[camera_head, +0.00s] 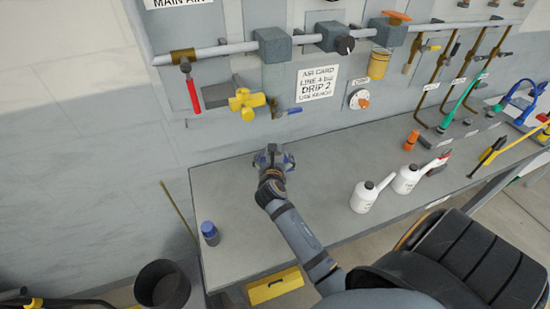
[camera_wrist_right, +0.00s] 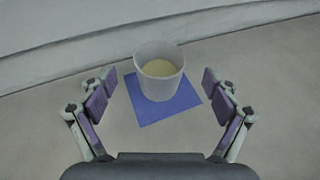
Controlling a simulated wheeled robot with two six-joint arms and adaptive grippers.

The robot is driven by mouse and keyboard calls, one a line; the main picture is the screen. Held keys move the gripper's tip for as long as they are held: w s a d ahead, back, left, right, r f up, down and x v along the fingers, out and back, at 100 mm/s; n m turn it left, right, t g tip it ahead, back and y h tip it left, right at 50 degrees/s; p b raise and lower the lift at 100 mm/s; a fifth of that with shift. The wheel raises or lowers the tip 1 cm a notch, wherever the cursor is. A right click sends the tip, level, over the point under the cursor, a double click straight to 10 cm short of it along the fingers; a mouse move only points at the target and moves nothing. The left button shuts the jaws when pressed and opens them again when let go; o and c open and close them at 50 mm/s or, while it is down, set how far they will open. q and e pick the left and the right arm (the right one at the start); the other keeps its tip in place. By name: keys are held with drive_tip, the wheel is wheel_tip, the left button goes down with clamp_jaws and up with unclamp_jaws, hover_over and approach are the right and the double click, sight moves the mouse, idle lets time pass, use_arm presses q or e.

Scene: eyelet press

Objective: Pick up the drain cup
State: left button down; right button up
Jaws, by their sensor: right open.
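The drain cup (camera_wrist_right: 160,88) is a pale grey-white cup with a little yellowish liquid inside. It stands upright on a blue square mat (camera_wrist_right: 150,115) in the right wrist view. My right gripper (camera_wrist_right: 160,98) is open, with one finger on each side of the cup and a gap on both sides. In the head view my right gripper (camera_head: 273,160) is over the back of the bench near the wall and hides most or all of the cup. My left gripper is in neither view.
A blue-capped jar (camera_head: 210,233) stands at the bench's left end. Two white bottles (camera_head: 363,196) stand right of my arm. Above the gripper are a yellow valve (camera_head: 246,101) and a pipe (camera_head: 220,51). The bench (camera_head: 235,225) is bare around the gripper.

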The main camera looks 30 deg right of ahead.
drive_tip(key=shift+w+d+f, duration=0.25)
drive_tip(key=shift+w, duration=0.15)
drive_tip(key=x, duration=0.3)
drive_tip(key=shift+w+d+f+p, duration=0.2)
drive_tip(key=shift+f+p, duration=0.1)
drive_tip(key=shift+f, duration=0.15)
drive_tip(key=shift+s+a+r, duration=0.15)
drive_tip(key=shift+c, duration=2)
drive_tip(key=c, duration=0.7)
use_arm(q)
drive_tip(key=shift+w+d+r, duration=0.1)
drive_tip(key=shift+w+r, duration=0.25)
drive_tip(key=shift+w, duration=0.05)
use_arm(e)
drive_tip(key=shift+c, duration=0.2)
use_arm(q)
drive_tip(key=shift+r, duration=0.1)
